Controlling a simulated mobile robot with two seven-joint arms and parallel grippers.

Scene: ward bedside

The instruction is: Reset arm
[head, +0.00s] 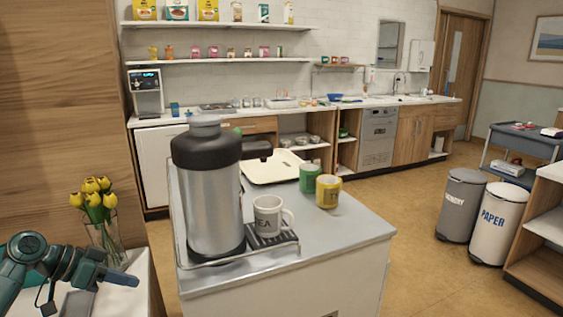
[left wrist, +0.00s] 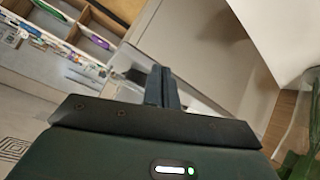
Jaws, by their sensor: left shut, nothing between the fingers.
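My left gripper (head: 122,279) shows at the lower left of the head view, at the end of my teal and dark arm. It is over a white surface, in front of the vase of yellow flowers. In the left wrist view its two dark fingers (left wrist: 161,87) are together with nothing between them. The gripper is apart from the cart. My right gripper is in neither view.
A grey-topped cart (head: 340,235) carries a large steel urn (head: 212,195), a white mug (head: 268,215), a green mug (head: 309,178), a yellow mug (head: 328,191) and a cream tray (head: 262,170). Yellow tulips (head: 97,192) stand close behind my left gripper. Open floor lies right of the cart.

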